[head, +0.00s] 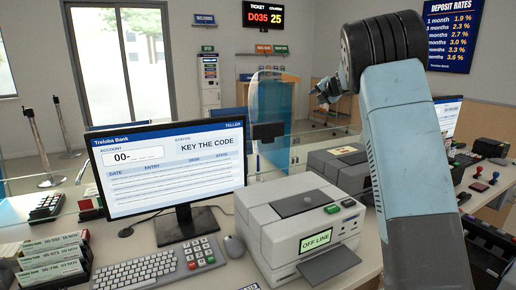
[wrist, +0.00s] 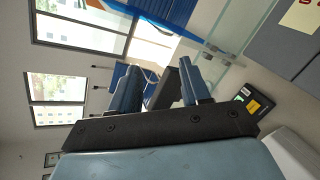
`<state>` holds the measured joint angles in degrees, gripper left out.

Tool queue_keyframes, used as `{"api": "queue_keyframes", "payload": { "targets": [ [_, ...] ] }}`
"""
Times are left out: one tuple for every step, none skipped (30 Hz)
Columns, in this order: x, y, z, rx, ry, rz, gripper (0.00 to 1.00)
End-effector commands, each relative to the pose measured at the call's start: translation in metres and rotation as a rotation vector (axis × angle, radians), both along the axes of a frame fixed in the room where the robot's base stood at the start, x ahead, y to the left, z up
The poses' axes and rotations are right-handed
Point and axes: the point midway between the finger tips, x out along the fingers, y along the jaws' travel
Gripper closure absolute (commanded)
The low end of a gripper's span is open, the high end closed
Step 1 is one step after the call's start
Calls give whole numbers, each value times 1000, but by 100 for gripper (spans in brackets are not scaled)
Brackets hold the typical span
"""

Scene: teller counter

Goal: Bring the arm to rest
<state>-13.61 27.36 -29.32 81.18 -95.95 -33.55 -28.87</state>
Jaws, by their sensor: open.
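My arm rises at the right of the head view, its blue-grey forearm upright over the counter and its black ribbed joint at the top. My gripper (head: 325,90) is up beyond that joint, small and partly hidden, in the air above the counter. In the wrist view my gripper (wrist: 160,78) has its two blue fingers apart with nothing held between them. The view is tilted, with windows and floor behind the fingers.
The monitor (head: 175,165) reads "KEY THE CODE". A grey printer (head: 300,230) showing "OFF LINE" stands beside my forearm. A clear blue-edged screen (head: 270,110) stands behind the counter.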

Motion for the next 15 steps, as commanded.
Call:
{"api": "queue_keyframes", "payload": {
  "targets": [
    [-12, -9, 19, 68, -25, -57, 53],
    [-18, -15, 28, 107, -36, -93, 53],
    [-27, -22, 39, 161, -51, -139, 53],
    [-34, -27, 46, 202, -60, -174, 53],
    [-42, -33, 54, 241, -69, -210, 53],
    [-52, -40, 63, 294, -79, -255, 53],
    [-60, -45, 69, 334, -84, -289, 53],
    [-68, -50, 74, 374, -90, -323, 53],
    [-80, -57, 81, 427, -96, -367, 53],
    [-89, -61, 86, 467, -99, -402, 53],
    [-98, -67, 89, 506, -101, -436, 53],
    [-111, -72, 94, 559, -102, -480, 53],
    [-121, -76, 97, 597, -101, -512, 53],
    [-131, -80, 99, 636, -100, -545, 53],
    [-145, -84, 101, 687, -97, -587, 53]
  ]
}}
